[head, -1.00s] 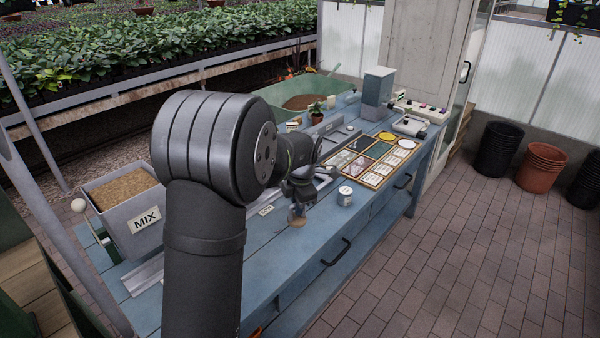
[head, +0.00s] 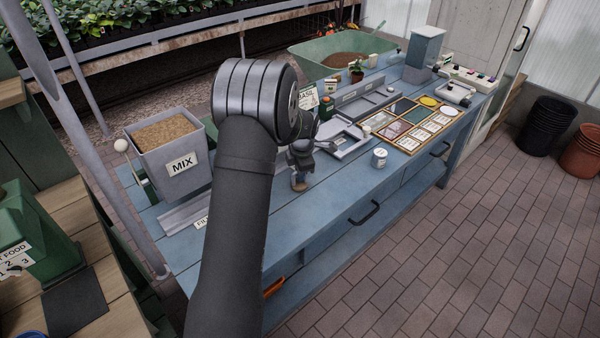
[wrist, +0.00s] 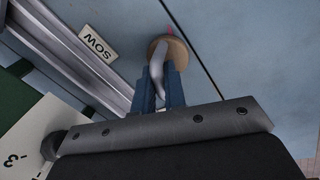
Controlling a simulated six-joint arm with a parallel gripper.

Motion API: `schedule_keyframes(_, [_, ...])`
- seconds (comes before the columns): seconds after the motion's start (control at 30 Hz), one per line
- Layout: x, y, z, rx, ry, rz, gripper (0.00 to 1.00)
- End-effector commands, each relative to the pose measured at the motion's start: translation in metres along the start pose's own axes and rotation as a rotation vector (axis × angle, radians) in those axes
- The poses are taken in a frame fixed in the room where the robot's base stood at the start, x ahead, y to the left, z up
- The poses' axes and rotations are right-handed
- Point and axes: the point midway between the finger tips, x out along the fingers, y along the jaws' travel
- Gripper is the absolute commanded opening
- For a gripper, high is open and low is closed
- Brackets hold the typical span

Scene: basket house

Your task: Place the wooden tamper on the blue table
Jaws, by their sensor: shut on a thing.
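The wooden tamper (head: 299,185) is upright in my gripper (head: 301,163), at the front part of the blue table (head: 330,225). Its round base is at or just above the table top; I cannot tell whether it touches. In the wrist view the tamper (wrist: 176,46) shows its tan round disc beyond the fingertips, over blue boards. My gripper (wrist: 165,83) is shut on the tamper's pale handle, which shows between the blue fingers.
A grey MIX bin (head: 177,163) stands at the left of the table. A small white jar (head: 380,157) is to the right of my gripper, before a wooden seed tray (head: 408,145). A SOW label (wrist: 97,44) lies beside a metal rail. Bare boards lie along the front.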

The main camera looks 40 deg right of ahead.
Motion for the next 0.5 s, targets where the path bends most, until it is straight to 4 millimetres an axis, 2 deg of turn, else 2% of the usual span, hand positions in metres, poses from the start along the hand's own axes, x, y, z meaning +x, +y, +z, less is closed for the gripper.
schedule_keyframes(0.37, [0.0056, -0.0011, 0.0002, 0.0, 0.0, 0.0, 0.0])
schedule_keyframes(0.4, [0.0055, -0.0011, 0.0002, 0.0, 0.0, 0.0, 0.17])
schedule_keyframes(0.5, [0.0053, -0.0011, 0.0002, 0.0, 0.0, 0.0, 0.33])
